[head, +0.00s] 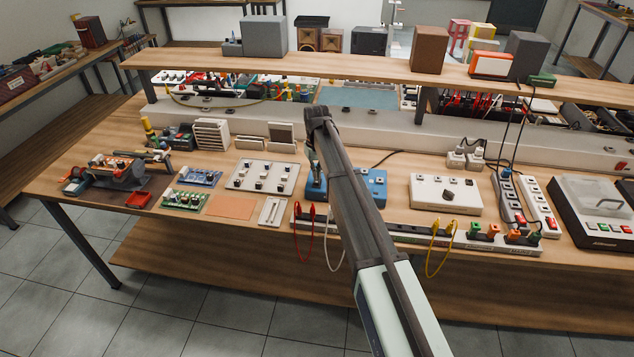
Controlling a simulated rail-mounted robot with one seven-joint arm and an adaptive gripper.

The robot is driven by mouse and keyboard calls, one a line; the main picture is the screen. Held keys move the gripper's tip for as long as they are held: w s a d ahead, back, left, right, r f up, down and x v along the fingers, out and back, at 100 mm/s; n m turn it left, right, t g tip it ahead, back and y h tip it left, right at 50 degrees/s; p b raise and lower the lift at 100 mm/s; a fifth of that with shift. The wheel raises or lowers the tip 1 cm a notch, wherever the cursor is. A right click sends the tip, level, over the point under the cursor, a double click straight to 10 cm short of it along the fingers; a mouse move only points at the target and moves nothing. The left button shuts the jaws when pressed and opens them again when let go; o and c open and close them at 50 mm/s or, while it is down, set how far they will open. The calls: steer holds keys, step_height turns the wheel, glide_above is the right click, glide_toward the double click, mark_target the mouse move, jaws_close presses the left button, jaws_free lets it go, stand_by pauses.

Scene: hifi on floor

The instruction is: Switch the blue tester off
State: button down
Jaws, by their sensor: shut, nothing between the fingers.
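The blue tester (376,187) is a blue box on the workbench, near the middle of the head view. My arm crosses in front of it and hides its centre. A strip of blue shows left of my arm and a larger part shows to the right, with small dark details on top. My gripper (312,168) points down at the tester's left part, shut and empty. I cannot tell whether its tips touch the tester. The switch and its position cannot be made out.
A white panel with knobs (263,177) stands left of the tester, and a white box with a dark knob (446,194) stands right. A long socket strip (460,239) with red, white and yellow leads lies along the front edge. A wooden shelf (350,66) spans above the bench.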

mark_target(316, 182)
steer(key=shift+f+b, duration=0.45)
steer(key=shift+f, duration=0.75)
stand_by(0.6)
steer(key=shift+r+p, duration=1.65)
steer(key=shift+r, duration=1.85)
steer(key=shift+a, duration=0.1)
